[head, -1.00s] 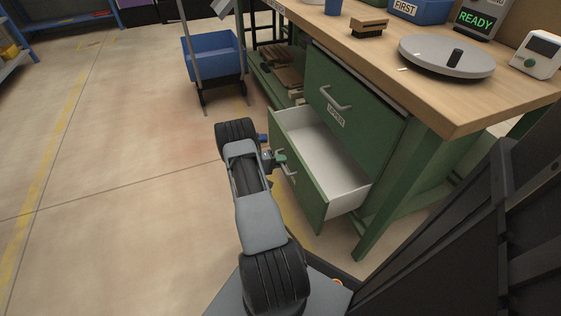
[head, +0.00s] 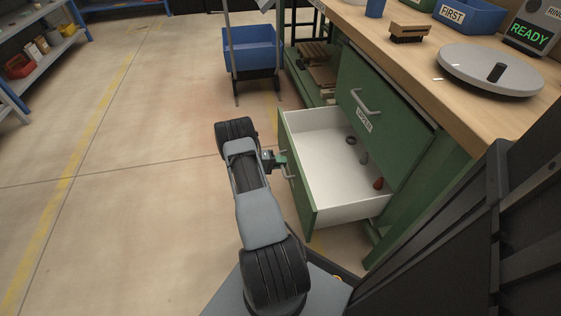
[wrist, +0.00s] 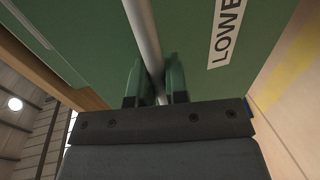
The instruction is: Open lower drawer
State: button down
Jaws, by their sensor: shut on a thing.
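The lower drawer (head: 345,212) of the green workbench is pulled well out in the head view. Its white inside shows, with a dark ring (head: 351,141), a small grey piece (head: 364,158) and a red piece (head: 378,183) in it. My gripper (head: 284,161) is at the drawer's front. In the wrist view my gripper (wrist: 156,84) is shut on the lower drawer's handle (wrist: 143,28), a grey bar between the two green fingers. A label reading "LOWE", cut off, (wrist: 227,32) is beside it. The upper drawer (head: 383,110) is shut.
The bench top (head: 440,55) carries a round grey plate (head: 475,72), a brush (head: 409,31) and a blue bin marked FIRST (head: 468,14). A blue cart (head: 252,50) stands behind the bench's far end. The floor to the left is clear.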

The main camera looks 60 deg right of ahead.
jog(key=c, duration=1.1)
grip_release()
jog(key=p+v, duration=0.2)
jog(key=v, duration=1.1)
jog(key=shift+w+a+p, duration=0.3)
jog(key=shift+p, duration=0.1)
jog(key=shift+r, duration=0.1)
jog(key=shift+c, duration=0.2)
